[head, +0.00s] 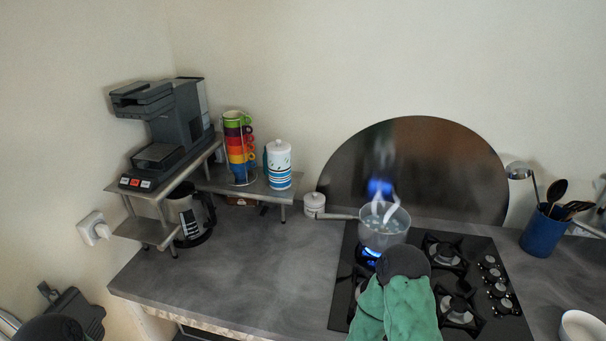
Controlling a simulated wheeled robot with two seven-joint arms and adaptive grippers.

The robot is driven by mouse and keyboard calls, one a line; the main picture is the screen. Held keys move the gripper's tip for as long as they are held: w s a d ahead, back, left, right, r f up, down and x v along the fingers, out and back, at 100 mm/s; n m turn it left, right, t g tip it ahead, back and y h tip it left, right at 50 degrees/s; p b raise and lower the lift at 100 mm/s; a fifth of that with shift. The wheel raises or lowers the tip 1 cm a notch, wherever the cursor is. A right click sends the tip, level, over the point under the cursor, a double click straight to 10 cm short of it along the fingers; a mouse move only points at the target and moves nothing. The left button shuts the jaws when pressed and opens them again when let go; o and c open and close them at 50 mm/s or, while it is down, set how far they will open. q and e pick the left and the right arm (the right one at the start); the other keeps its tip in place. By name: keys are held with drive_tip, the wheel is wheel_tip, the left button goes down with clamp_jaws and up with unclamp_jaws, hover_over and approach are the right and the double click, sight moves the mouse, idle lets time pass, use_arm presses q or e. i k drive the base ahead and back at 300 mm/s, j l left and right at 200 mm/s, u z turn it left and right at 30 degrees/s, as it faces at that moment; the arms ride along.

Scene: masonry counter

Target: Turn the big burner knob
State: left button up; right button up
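The burner knobs stand in a column along the right side of the black gas hob (345,312). The knobs differ in size, and the lower one (507,304) looks fairly large; I cannot tell surely which is the big one. Their turn positions are too small to read. A blue flame (371,252) burns under the pot at the back left burner. A dark grey piece at the lower left edge (75,312) looks like my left gripper, far from the knobs; its fingers are unclear. I cannot make out my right gripper.
A steaming pot (384,234) has its handle pointing left. A green cloth item with a dark rounded top (398,308) covers part of the hob. A blue utensil holder (543,234) and white bowl (582,326) stand right. A shelf (150,232) holds a coffee machine.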

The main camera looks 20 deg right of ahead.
sight(494, 275)
drive_tip(key=i+z, duration=0.15)
drive_tip(key=z, duration=1.3)
